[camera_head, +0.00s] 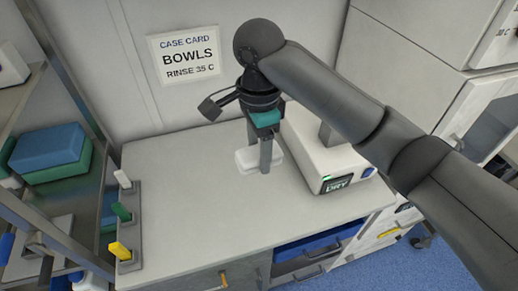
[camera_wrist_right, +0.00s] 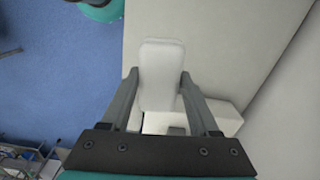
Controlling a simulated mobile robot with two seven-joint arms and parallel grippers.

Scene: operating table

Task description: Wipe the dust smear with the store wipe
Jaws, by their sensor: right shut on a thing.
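My right gripper (camera_head: 265,168) is low over the grey counter (camera_head: 190,220), in front of the back wall. It is shut on a white block-shaped wipe (camera_head: 245,160), whose ends show on both sides of the fingers. In the right wrist view the same wipe (camera_wrist_right: 161,70) sits between the two fingers of the right gripper (camera_wrist_right: 158,95). I cannot tell whether the wipe touches the counter. No dust smear can be made out in either view; the gripper and wipe may hide part of the counter. My left gripper is not in view.
A white device marked DRY (camera_head: 325,160) stands close to the right of the gripper. A case card (camera_head: 185,57) hangs on the wall. The counter's front middle is clear.

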